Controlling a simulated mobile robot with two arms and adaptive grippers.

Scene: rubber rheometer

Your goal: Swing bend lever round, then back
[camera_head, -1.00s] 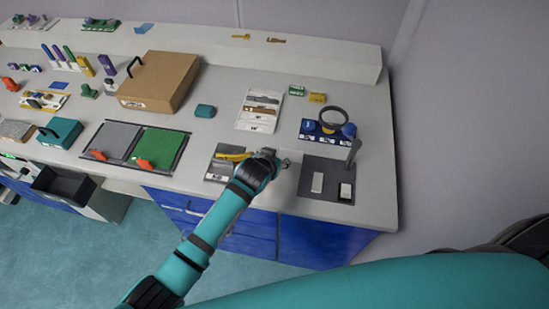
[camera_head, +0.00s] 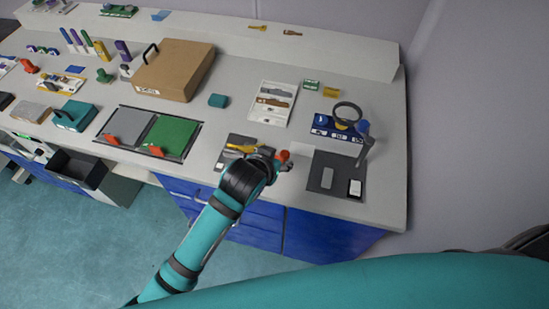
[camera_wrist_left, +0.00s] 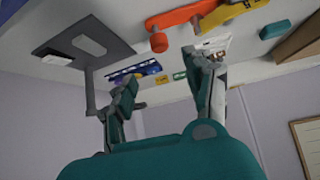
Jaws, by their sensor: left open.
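The bend fixture has a dark base plate (camera_head: 228,158) at the front edge of the bench, with a yellow part (camera_head: 240,148) on it. An orange piece (camera_head: 283,156), which looks like the bend lever, shows just past my left gripper (camera_head: 274,163). The wrist and gripper hide part of the fixture. My right gripper is not in view.
A dark plate (camera_head: 323,185) with two pale blocks and an upright post stands right of the gripper. A ring-shaped magnifier (camera_head: 347,114) stands behind it. A white tool tray (camera_head: 270,102) lies behind the fixture. Green and grey panels (camera_head: 165,135) are to the left.

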